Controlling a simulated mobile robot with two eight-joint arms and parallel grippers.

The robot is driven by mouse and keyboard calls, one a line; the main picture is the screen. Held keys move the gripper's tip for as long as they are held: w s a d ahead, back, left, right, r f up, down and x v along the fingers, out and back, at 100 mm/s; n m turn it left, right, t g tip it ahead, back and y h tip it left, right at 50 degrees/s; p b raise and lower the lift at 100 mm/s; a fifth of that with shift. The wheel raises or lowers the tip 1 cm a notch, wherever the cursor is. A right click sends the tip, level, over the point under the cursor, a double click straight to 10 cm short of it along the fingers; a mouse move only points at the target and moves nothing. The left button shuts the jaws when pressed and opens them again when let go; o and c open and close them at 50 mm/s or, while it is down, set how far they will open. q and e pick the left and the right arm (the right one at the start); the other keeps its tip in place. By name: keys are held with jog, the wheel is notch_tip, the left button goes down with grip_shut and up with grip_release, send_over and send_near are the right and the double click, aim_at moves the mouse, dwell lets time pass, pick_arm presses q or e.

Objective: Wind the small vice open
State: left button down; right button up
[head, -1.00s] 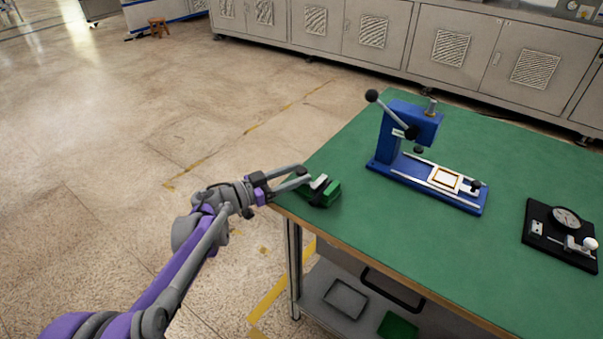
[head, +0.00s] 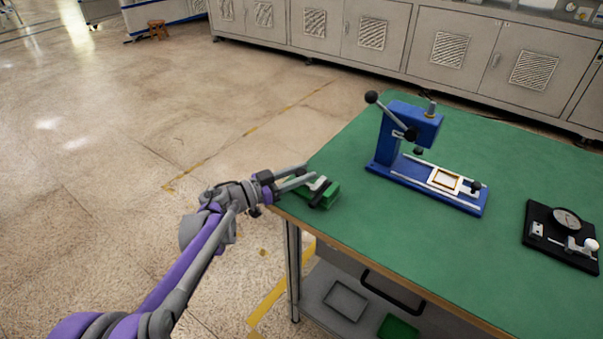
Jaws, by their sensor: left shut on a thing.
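The small green vice (head: 331,195) sits at the left corner of the green table, with a pale part and a dark part on its top. My left gripper (head: 304,181) reaches in from the left, over the table's edge, at the vice's left end. Its fingers are shut on the vice's handle, which they mostly hide. How far apart the vice's jaws are is too small to tell. My right gripper is not in view.
A blue arbor press (head: 393,135) with a ball-ended lever stands behind and to the right on the green table (head: 400,250). A black plate with a dial gauge (head: 566,218) lies at the right. A shelf below holds a grey tray (head: 345,301) and a green one.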

pick_arm(q)
jog(key=shift+t, duration=0.3)
jog(key=n+t+y, duration=0.2)
jog(key=t, duration=0.1)
jog(key=shift+s+d+n+y+p, duration=0.1)
jog(key=shift+n+y+p, duration=0.2)
jog(key=shift+n+p, duration=0.1)
jog(key=n+t+y+p, duration=0.1)
jog(key=n+t+y, duration=0.1)
jog(key=y, duration=0.1)
jog(key=shift+n+t+y+p, duration=1.05)
jog(key=shift+n+y, duration=0.35)
jog(key=shift+y, duration=0.2)
